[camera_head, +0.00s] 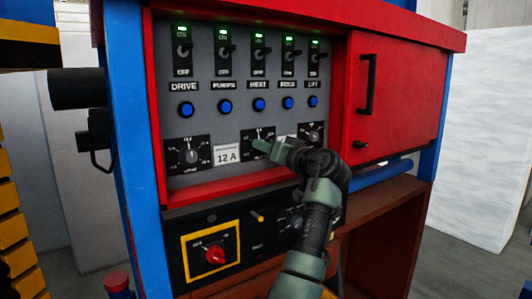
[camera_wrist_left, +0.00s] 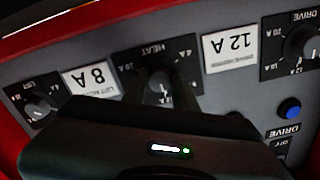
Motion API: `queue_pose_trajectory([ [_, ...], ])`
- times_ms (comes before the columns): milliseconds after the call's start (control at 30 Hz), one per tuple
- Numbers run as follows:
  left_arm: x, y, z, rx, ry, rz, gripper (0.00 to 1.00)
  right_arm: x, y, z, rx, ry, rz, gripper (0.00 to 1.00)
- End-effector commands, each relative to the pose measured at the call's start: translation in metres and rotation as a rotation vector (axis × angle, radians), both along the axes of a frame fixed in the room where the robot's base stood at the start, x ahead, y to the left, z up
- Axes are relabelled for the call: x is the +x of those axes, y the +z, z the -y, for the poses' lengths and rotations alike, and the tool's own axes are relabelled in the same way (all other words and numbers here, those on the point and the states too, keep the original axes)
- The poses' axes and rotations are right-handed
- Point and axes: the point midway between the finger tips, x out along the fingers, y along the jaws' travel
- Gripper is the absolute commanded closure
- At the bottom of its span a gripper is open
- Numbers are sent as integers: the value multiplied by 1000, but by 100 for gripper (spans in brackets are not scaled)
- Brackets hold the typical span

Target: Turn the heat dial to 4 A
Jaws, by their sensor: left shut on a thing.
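The HEAT dial (camera_head: 262,133) is the middle one of the row of dials on the grey panel, partly hidden by my left gripper (camera_head: 268,147). In the left wrist view the panel appears upside down, and the HEAT dial's round knob (camera_wrist_left: 160,82) lies between the two dark fingers of my left gripper (camera_wrist_left: 161,88). The gripper is shut on this knob. The scale has marks such as 4 A and 20 A, partly covered by the fingers. I cannot tell which mark the pointer is at. My right gripper is not in view.
The DRIVE dial (camera_head: 190,153) is to the left, beside a 12 A card (camera_head: 227,155). An 8 A card (camera_wrist_left: 93,78) lies between HEAT and the LIFT dial (camera_head: 311,132). Blue buttons and switches are above. A red rotary switch (camera_head: 215,254) is below.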

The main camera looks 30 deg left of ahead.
Motion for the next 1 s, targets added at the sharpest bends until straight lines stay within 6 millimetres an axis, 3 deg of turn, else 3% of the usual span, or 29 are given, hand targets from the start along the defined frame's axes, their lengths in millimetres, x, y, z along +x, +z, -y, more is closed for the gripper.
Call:
queue_pose_trajectory([
  [33,0,-5,-1,-11,1,31,100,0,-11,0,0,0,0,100],
  [400,0,-4,0,-137,0,337,100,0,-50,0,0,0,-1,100],
  [1000,1,-1,0,-355,0,864,100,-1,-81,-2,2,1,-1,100],
])
